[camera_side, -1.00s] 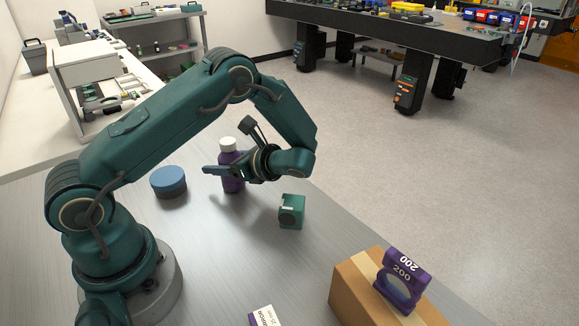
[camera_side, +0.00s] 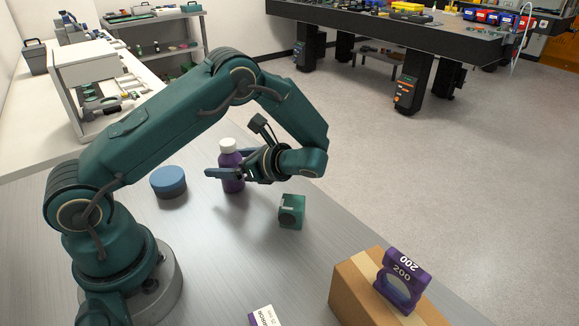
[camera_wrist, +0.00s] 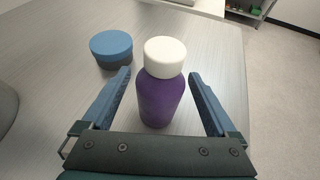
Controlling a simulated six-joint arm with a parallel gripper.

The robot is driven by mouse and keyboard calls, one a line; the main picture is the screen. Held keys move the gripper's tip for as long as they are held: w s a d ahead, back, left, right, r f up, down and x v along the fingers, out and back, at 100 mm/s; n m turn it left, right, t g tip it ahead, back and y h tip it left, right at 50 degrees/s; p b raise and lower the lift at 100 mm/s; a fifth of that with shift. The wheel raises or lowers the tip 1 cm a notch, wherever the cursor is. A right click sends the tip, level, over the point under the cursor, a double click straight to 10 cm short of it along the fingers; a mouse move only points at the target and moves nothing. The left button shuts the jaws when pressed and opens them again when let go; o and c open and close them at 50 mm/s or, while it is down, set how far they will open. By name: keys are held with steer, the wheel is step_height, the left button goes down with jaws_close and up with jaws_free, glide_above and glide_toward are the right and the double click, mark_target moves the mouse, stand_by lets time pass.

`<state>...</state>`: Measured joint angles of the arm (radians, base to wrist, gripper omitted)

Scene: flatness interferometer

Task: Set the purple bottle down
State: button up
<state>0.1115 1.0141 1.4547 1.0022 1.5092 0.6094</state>
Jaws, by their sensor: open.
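The purple bottle (camera_side: 232,180) with a white cap stands upright on the grey table (camera_side: 215,245). In the wrist view the bottle (camera_wrist: 160,100) stands between my two fingers, with a visible gap on each side. My gripper (camera_side: 222,176) is open around or just in front of the bottle, and it holds nothing. The open fingers also show in the wrist view (camera_wrist: 160,92). In the side view one finger hides part of the bottle's middle.
A blue round container (camera_side: 168,182) stands left of the bottle. A green block (camera_side: 291,211) sits to the right. A cardboard box (camera_side: 356,292) carries a purple ring-shaped part (camera_side: 402,280) marked 200. A purple and white box (camera_side: 264,316) lies at the front edge.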

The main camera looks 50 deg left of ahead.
steer(key=v, duration=0.8)
steer(key=shift+w+d, duration=0.1)
steer(key=s+d+r+n+t+h, duration=0.9)
steer(key=s+d+n+h, duration=0.1)
steer(key=n, duration=0.4)
steer(key=s+h, duration=0.1)
steer(key=h, duration=0.1)
steer(key=shift+s+t+h, duration=0.4)
